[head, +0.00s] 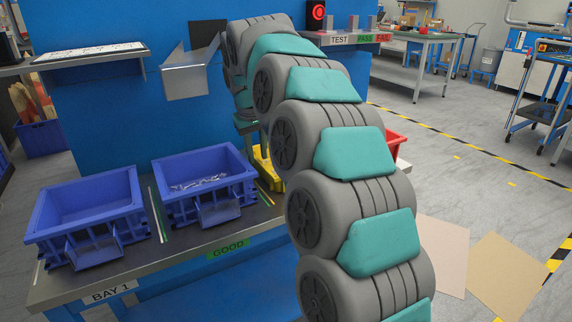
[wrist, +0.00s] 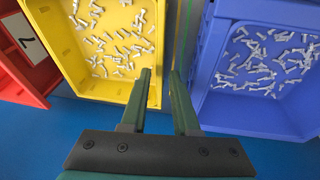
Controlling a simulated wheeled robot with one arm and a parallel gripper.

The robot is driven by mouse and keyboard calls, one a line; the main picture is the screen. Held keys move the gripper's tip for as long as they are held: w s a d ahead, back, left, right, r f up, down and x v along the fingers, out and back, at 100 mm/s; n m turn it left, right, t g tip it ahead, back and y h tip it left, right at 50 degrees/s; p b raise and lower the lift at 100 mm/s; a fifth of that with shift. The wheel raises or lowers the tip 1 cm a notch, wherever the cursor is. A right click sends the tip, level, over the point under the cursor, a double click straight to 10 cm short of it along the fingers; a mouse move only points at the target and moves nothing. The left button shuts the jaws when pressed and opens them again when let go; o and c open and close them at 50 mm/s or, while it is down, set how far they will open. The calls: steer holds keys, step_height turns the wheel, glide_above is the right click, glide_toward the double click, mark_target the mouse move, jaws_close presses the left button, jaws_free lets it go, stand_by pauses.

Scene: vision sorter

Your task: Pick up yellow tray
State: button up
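The yellow tray (wrist: 85,81) is at the upper left of the wrist view, with many small white parts in it. In the head view only a sliver of the yellow tray (head: 264,170) shows on the bench, as my arm covers the rest. My gripper (wrist: 160,72) is open and empty, its two fingers apart. The left finger overlaps the tray's right wall in the wrist view, and the right finger is over the gap beside it. I cannot tell how high the fingertips are or whether they touch the wall.
A blue tray (wrist: 206,70) with white parts is close on the right, across a narrow striped gap. A red tray (wrist: 17,65) marked 2 is on the left. Another blue tray (head: 132,182) stands farther left on the bench. A metal chute (head: 185,82) hangs behind.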

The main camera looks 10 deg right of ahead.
mark_target(258, 161)
steer(key=x, duration=0.4)
steer(key=shift+f, duration=0.3)
jaws_close()
stand_by(1.1)
